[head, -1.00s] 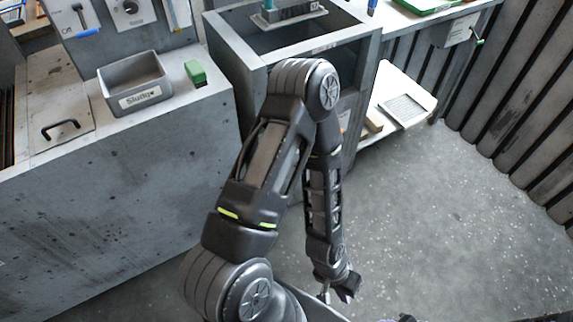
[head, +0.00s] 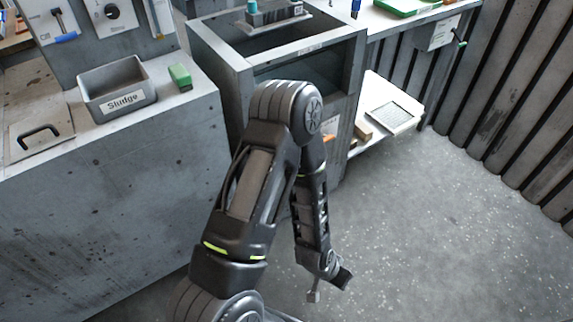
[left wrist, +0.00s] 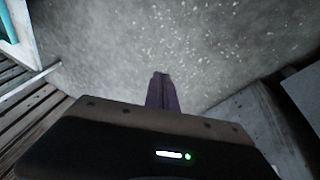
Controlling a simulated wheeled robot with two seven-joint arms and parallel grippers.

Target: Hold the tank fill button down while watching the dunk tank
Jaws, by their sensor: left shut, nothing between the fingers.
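The dunk tank appears to be the grey open-topped box (head: 212,52) at the upper middle of the head view, with a dark window in its front. A fixture with a teal knob (head: 252,8) sits over its top. I cannot pick out a button marked tank fill. My left arm bends in front of the tank and hides part of its lower front. My left gripper (head: 322,287) hangs low over the floor, away from the tank. Its fingers are together and empty in the left wrist view (left wrist: 162,92). My right gripper is not in view.
A grey counter (head: 90,180) at the left holds a Sludge bin (head: 117,92), a green block (head: 180,77) and a handled lid (head: 40,138). Behind it are panels with a blue-handled lever (head: 65,38) and a dial (head: 111,12). Open floor (head: 430,220) lies at the right.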

